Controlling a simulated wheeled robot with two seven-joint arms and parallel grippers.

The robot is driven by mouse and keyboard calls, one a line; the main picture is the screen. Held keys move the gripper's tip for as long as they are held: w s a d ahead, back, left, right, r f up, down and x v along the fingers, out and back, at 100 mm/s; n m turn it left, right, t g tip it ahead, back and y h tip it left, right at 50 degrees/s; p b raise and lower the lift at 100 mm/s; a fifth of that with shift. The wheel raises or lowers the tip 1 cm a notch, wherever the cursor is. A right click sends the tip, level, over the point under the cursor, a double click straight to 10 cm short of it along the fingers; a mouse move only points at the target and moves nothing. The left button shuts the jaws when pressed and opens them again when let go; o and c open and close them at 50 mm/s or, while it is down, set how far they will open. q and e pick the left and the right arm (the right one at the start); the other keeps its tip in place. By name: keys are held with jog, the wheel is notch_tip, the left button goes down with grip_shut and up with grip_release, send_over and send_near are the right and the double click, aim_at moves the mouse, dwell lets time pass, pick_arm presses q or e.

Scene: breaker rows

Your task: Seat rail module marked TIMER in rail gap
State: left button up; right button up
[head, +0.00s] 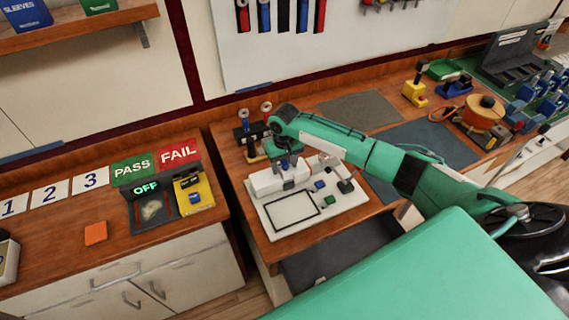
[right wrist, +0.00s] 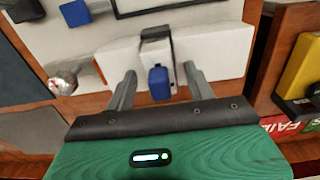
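A white rail row (head: 268,184) stands on a pale board (head: 265,214); it also shows in the right wrist view (right wrist: 222,50). In that view a white module (right wrist: 157,52) with a blue lever (right wrist: 158,83) stands between the white blocks of the row. I cannot read a TIMER mark, nor tell whether the module is fully seated. My right gripper (right wrist: 160,75) is over the row, its fingers on either side of the module with visible gaps. It shows small in the head view (head: 287,161). My left gripper is out of view.
A blue block (head: 319,185) and a green block (head: 328,200) are on the board beside a black-outlined area (head: 292,210). A stand with round tops (head: 252,132) is behind. A yellow switch box (head: 194,192) is on the left bench, across a gap.

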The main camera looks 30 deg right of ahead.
jog(key=shift+r, duration=0.15)
notch_tip(320, 180, up, 12)
jog(key=b, duration=0.3)
dwell(0.5)
